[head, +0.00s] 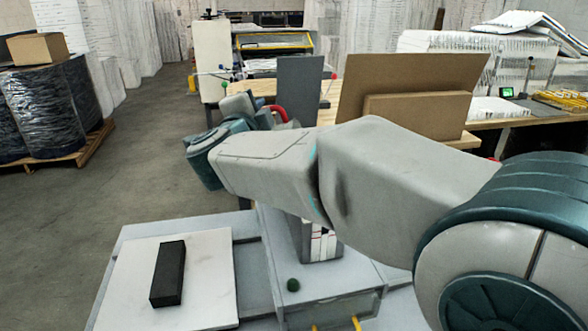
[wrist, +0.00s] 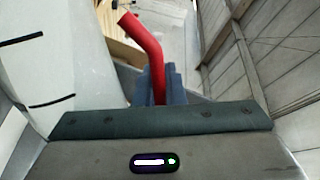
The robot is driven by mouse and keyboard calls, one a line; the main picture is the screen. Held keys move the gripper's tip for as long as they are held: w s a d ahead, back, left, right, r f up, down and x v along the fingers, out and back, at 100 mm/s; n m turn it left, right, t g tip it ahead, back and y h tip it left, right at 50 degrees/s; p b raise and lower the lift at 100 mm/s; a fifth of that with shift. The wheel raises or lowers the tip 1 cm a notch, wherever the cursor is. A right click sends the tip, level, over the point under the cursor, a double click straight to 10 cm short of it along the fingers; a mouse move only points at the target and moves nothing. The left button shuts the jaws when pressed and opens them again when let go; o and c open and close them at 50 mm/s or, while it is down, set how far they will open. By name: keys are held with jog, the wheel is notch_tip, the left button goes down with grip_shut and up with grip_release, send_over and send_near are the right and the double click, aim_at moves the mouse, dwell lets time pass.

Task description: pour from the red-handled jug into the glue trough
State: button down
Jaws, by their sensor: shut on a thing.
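The red handle (head: 279,112) shows just past my gripper (head: 262,108) in the head view. In the wrist view the red handle (wrist: 152,50) runs up and left from between the fingers of my gripper (wrist: 160,85), which is shut on it. A white body with black marks (wrist: 28,75), which looks like the jug, fills the left of the wrist view. In the head view my arm hides most of the jug. I cannot make out its tilt or contents. I cannot clearly pick out the glue trough in either view.
A grey bench stands below my arm, with a pale board (head: 205,285) carrying a black block (head: 168,273). A green knob (head: 293,285) and a white-fronted box (head: 322,243) are near its middle. Behind are an upright grey panel (head: 298,85) and brown boards (head: 410,85).

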jog(key=shift+a+r+n+p, duration=0.4)
jog(key=shift+r+n+p, duration=0.1)
jog(key=shift+p, duration=0.4)
jog(key=shift+w+a+r+n+p, duration=0.15)
jog(key=shift+a+n+p, duration=0.2)
jog(key=shift+n+p, duration=0.25)
jog(key=shift+p, duration=0.3)
